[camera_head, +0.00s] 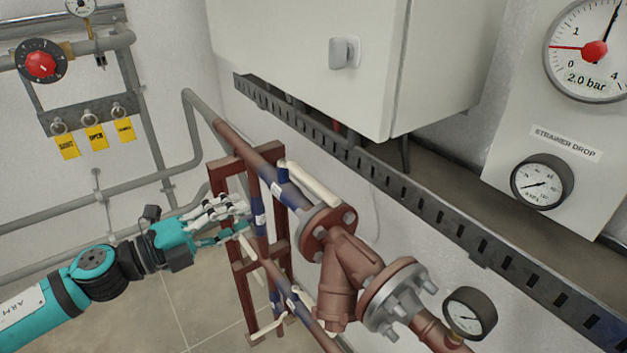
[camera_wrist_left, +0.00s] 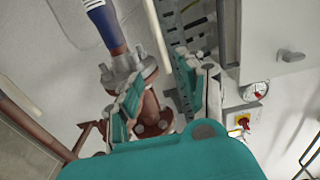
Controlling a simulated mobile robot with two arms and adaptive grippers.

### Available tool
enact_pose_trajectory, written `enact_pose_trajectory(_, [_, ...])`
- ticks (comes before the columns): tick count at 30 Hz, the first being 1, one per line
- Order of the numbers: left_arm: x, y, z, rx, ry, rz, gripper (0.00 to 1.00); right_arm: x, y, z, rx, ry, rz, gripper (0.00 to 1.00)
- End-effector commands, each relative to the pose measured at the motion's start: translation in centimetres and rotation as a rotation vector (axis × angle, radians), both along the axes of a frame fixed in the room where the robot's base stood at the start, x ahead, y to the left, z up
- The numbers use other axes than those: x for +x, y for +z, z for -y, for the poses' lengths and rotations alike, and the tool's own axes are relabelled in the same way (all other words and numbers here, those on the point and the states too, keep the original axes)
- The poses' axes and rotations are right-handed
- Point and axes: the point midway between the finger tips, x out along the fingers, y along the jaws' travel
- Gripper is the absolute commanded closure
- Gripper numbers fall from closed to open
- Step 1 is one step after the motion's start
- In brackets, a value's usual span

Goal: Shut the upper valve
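The upper valve has a blue body (camera_head: 287,191) on the upper rust-red pipe. Its cream lever (camera_head: 312,183) lies roughly along the pipe, on the wall side. In the left wrist view a blue section (camera_wrist_left: 106,26) and a cream lever (camera_wrist_left: 158,30) show ahead, side by side. My left gripper (camera_head: 238,220) is to the left of the upper valve, near the rust-red frame. In the left wrist view its two fingers (camera_wrist_left: 168,95) stand apart with nothing held between them. Whether a finger touches the frame or pipe is unclear. My right gripper is not in view.
A rust-red pipe frame (camera_head: 243,268) stands close by my left fingers. A lower pipe with blue sections (camera_head: 291,299) runs below. A flanged strainer (camera_head: 345,262) is to the right. A slotted rail (camera_head: 420,205) and grey cabinet (camera_head: 300,45) line the wall.

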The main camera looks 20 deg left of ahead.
Motion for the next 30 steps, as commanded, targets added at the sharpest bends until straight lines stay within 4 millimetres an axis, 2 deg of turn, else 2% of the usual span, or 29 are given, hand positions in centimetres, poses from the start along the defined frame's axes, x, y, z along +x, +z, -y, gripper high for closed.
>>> enact_pose_trajectory(8, [2.2,0.2,1.6,0.0,0.001,0.004,0.61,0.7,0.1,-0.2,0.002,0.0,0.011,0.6])
enact_pose_trajectory(17, [4.5,0.4,3.3,-0.002,0.004,0.005,0.61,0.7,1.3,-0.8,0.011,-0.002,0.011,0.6])
enact_pose_trajectory(30, [9.4,0.7,7.1,-0.004,0.004,0.003,0.61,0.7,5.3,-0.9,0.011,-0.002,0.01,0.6])
